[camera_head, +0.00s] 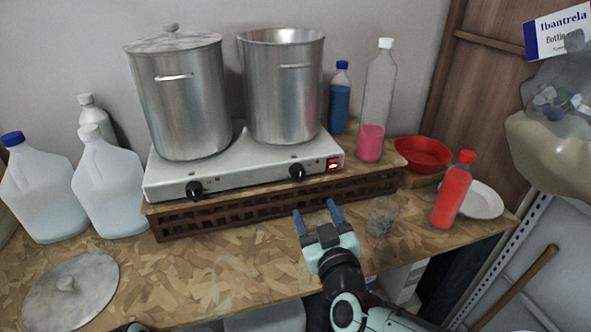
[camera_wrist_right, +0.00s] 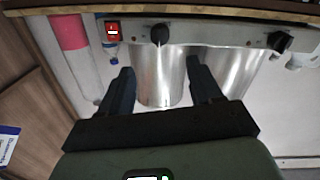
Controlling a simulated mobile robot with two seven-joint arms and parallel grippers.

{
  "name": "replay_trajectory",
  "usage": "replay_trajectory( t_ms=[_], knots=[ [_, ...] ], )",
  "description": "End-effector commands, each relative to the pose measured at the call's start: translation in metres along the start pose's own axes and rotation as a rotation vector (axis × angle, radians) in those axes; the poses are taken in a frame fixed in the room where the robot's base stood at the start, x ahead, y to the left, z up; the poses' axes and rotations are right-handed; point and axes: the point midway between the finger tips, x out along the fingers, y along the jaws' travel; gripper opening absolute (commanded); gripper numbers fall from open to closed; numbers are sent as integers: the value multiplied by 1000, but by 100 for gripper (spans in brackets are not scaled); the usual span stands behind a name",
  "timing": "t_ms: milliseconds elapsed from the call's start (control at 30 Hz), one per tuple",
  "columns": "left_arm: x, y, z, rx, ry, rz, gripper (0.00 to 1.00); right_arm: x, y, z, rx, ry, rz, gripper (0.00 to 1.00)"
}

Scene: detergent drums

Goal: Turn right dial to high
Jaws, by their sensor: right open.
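The double hot plate (camera_head: 245,165) has two black dials on its front panel. The right dial (camera_head: 297,172) is beside a lit red switch (camera_head: 334,164); it also shows in the right wrist view (camera_wrist_right: 159,35), upside down. I cannot read its setting. The left dial (camera_head: 194,188) is farther left and also shows in the right wrist view (camera_wrist_right: 280,41). My right gripper (camera_head: 316,209) is open and empty, in front of and below the right dial, apart from it. In the wrist view its fingers (camera_wrist_right: 159,72) point toward the dial, which lines up between them.
Two steel pots (camera_head: 183,100) (camera_head: 282,90) stand on the hot plate, which sits on a slatted crate (camera_head: 275,193). A clear glass (camera_head: 381,217) and a red bottle (camera_head: 452,190) are right of my gripper. White jugs (camera_head: 108,185) and a lid (camera_head: 70,292) are at left.

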Motion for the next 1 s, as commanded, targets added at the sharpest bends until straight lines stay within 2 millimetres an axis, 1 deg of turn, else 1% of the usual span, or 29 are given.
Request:
replay_trajectory(
  t_ms=[67, 167, 400, 600, 700, 800, 1000],
  knots=[
    [1, 0, 0, 0, -1, 0, 97, 6, 0, 1, -2, -1, 0, 64],
    [3, -1, 0, 0, 1, 1, 97, 19, 0, 2, -5, -1, 2, 64],
    [6, -1, -3, 1, 9, 2, 97, 67, 0, 2, -7, -1, 2, 64],
    [6, -1, -3, 1, 11, 3, 97, 104, 0, 2, -5, -2, 1, 64],
    [5, -1, -3, 1, 10, 3, 97, 117, 0, 1, -3, -1, 1, 64],
    [4, -1, -3, 1, 9, 2, 97, 126, 0, 1, -2, -2, 0, 64],
    [4, -1, -2, 1, 7, 2, 97, 132, 0, 1, -1, -2, -1, 64]
  ],
)
